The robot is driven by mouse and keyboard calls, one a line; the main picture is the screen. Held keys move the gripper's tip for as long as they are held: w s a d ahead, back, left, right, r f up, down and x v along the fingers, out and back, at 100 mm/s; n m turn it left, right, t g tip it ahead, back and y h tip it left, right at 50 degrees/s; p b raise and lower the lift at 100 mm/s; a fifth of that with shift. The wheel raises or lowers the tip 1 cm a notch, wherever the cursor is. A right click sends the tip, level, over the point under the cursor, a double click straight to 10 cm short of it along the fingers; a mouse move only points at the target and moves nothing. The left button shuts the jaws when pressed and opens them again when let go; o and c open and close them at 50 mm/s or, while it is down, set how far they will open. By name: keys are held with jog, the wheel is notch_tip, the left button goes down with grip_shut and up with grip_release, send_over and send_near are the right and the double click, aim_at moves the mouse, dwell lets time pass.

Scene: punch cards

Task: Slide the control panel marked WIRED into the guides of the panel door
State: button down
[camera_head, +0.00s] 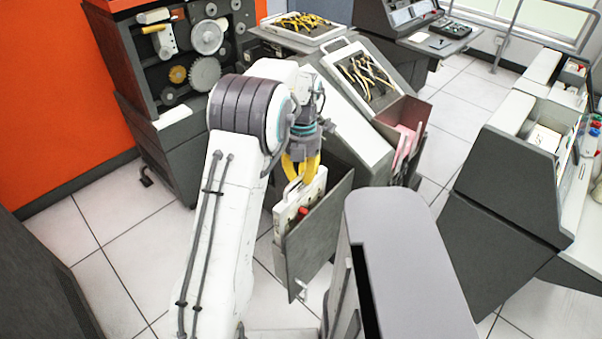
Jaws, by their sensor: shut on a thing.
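A cream control panel (314,192) with a handle cutout and a red part hangs below my gripper (301,168). The yellow fingers of my gripper are shut on the panel's upper edge. The dark grey panel door (318,236) stands open just right of and below the panel, with a small latch at its lower corner. The panel stands nearly upright, close along the door's left face. I cannot tell whether its edges are inside the guides, which are hidden. My arm covers part of the panel's left side, and no WIRED marking is readable.
Two cream panels with yellow and black wires, one nearer (331,63) and one farther (262,32), lie on sloped consoles. A bin (407,113) with pink cards is right of the door. A geared machine (130,70) stands behind left. A grey desk (510,170) stands right; tiled floor lies between.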

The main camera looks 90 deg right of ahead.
aim_at(301, 186)
jog(key=shift+f+b, duration=1.35)
jog(key=shift+f, duration=0.9)
jog(key=shift+f+b, duration=0.8)
jog(key=shift+f, duration=0.4)
jog(key=shift+a, duration=0.1)
jog(key=c, duration=1.2)
grip_release()
jog(key=shift+s, duration=0.1)
jog(key=shift+o, duration=0.2)
jog(key=shift+f, duration=0.1)
jog(key=r, duration=1.2)
jog(key=shift+s+d+r, duration=0.1)
jog(key=shift+s+d, duration=0.05)
jog(key=shift+d, duration=0.25)
